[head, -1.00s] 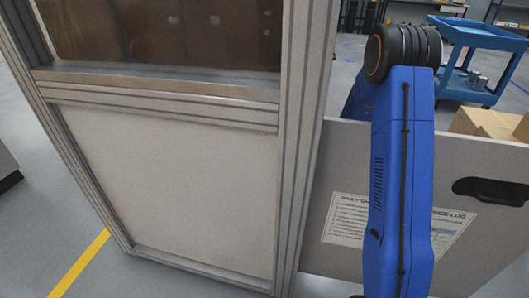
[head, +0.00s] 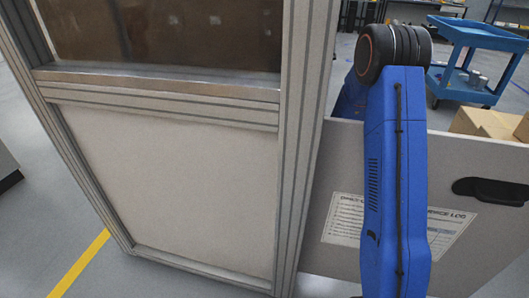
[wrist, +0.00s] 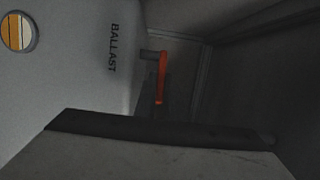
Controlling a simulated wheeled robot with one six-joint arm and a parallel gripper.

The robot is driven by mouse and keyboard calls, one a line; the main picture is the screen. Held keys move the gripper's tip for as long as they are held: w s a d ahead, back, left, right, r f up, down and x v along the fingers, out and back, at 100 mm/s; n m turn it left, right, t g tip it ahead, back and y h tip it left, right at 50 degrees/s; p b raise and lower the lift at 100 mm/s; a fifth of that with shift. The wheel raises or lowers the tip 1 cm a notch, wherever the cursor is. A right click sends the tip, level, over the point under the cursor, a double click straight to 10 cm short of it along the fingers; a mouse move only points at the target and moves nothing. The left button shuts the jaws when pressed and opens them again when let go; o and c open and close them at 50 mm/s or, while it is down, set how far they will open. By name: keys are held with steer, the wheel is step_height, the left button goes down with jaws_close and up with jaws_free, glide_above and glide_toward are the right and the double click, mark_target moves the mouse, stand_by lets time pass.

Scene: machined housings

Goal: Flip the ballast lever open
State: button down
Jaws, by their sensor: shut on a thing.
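In the wrist view, the ballast lever (wrist: 161,78) is a slim orange-red bar on a short grey pivot. It points down the picture from the pivot, beside a pale panel (wrist: 85,75) lettered "BALLAST" sideways. The area around the lever is dark, and its lower end is hard to make out. I cannot make out my gripper's fingers in either view, so its contact with the lever is not shown. In the head view, my blue arm link stands in front of the grey panel on the right, and the lever is hidden.
A round yellow-and-white gauge (wrist: 18,32) is on the pale panel. A dark strip (wrist: 150,130) crosses the lower wrist view. A framed cabinet (head: 165,185) stands left of my arm. Behind are a blue cart (head: 470,60) and cardboard boxes (head: 490,122).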

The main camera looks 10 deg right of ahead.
steer(key=shift+w+a+n+g, duration=0.2)
steer(key=shift+n+g, duration=0.35)
steer(key=shift+g, duration=0.3)
steer(key=shift+w+a+n+g, duration=0.1)
steer(key=shift+w+n+g, duration=0.1)
steer(key=shift+n+g, duration=0.5)
steer(key=c, duration=1.8)
jaws_free()
steer(key=shift+c, duration=0.2)
steer(key=shift+d, duration=0.1)
steer(key=d, duration=0.7)
steer(key=shift+w+d, duration=0.15)
steer(key=shift+d, duration=0.05)
